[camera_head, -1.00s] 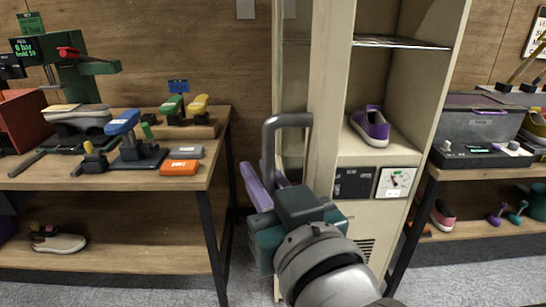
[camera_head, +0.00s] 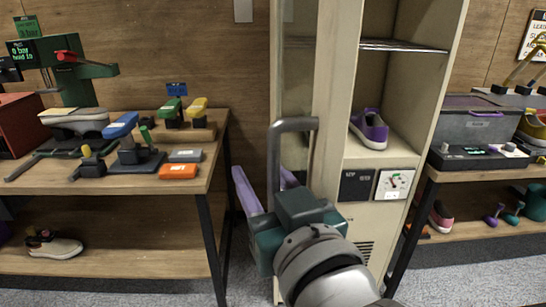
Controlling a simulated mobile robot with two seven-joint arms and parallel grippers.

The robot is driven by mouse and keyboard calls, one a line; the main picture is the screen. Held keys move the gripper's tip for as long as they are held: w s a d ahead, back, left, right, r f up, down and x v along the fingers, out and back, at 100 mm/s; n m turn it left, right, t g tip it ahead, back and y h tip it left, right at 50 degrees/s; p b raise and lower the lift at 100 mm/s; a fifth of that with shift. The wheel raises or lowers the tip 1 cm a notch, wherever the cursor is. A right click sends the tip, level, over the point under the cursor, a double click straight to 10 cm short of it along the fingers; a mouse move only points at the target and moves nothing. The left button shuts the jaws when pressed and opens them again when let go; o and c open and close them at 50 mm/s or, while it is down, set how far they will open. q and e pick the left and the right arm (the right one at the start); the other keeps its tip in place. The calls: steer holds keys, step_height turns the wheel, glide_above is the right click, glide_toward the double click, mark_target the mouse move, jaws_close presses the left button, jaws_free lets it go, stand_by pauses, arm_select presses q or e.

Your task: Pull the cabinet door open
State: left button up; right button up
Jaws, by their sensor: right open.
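The beige cabinet (camera_head: 428,95) stands upright in the middle of the head view. Its door (camera_head: 325,75) is ajar, swung out at the left, with a glass panel and a grey bar handle (camera_head: 292,124) on it. The shelf inside shows, with a purple sneaker (camera_head: 369,130) on it. My right gripper (camera_head: 262,185) is in front of the door, low beside the handle. Its purple fingers are spread apart, near the handle's lower part. Whether they touch the door or handle I cannot tell. My left gripper is not in view.
A wooden bench (camera_head: 215,160) with brushes and coloured blocks stands close at the left. A second bench (camera_head: 480,172) with a grey case (camera_head: 478,122) stands at the right. A narrow floor gap lies between the left bench and the cabinet.

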steer(key=v, duration=1)
